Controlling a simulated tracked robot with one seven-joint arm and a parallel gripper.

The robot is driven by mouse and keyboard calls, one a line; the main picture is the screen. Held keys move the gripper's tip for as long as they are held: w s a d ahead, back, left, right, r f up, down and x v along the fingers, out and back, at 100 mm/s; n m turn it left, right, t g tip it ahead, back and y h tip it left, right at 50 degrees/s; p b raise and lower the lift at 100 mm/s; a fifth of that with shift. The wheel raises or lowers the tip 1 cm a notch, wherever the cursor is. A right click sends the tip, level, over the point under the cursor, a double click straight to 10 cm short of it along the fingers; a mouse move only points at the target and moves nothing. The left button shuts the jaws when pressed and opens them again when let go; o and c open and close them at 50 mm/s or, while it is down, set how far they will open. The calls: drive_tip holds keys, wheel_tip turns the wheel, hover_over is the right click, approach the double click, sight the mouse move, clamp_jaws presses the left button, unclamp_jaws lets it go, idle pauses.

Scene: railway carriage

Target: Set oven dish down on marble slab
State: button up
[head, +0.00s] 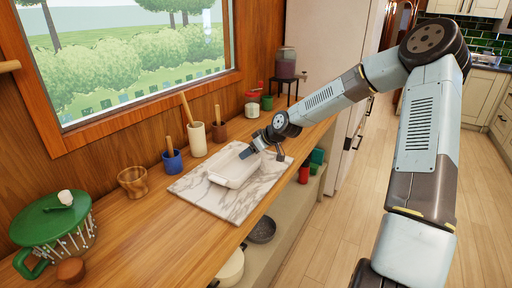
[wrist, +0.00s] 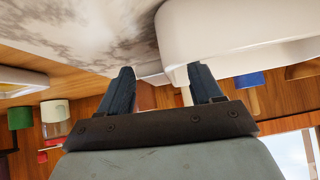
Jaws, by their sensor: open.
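The white oven dish (head: 234,170) rests on the marble slab (head: 222,202) on the wooden counter. The dish also fills the upper right of the wrist view (wrist: 235,30), where the slab (wrist: 85,25) shows at the upper left. My gripper (head: 246,154) is at the far right end of the dish, close to its rim. In the wrist view its two fingers (wrist: 162,82) are apart, with the dish's edge near the right finger. I cannot tell whether a finger touches the dish.
Behind the slab stand a blue pot (head: 173,161), a cream pot (head: 196,138) and a brown pot (head: 219,131) with upright handles. A wooden bowl (head: 132,182) and a green-lidded pot (head: 53,223) stand left.

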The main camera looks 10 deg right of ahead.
drive_tip(key=v, duration=1.3)
drive_tip(key=shift+s+d, duration=0.15)
drive_tip(key=shift+s, duration=0.05)
drive_tip(key=shift+r, duration=0.1)
clamp_jaws()
idle(0.6)
idle(0.8)
drive_tip(key=s+f+m+g+h, duration=0.1)
drive_tip(key=s+f+g+h, duration=0.1)
drive_tip(key=s+h, duration=0.5)
drive_tip(key=s+d+r+m, duration=0.2)
drive_tip(key=s+r, duration=0.4)
drive_tip(key=s, duration=0.3)
drive_tip(key=s+d+r+m+t, duration=0.1)
drive_tip(key=s+r+m, duration=0.3)
drive_tip(key=s, duration=0.6)
drive_tip(key=s+d+r+m+t, duration=0.1)
drive_tip(key=s+d+r, duration=0.3)
drive_tip(key=s+r, duration=0.4)
drive_tip(key=shift+s+r+m, duration=0.25)
drive_tip(key=shift+s+m, duration=0.65)
drive_tip(key=shift+s, duration=0.3)
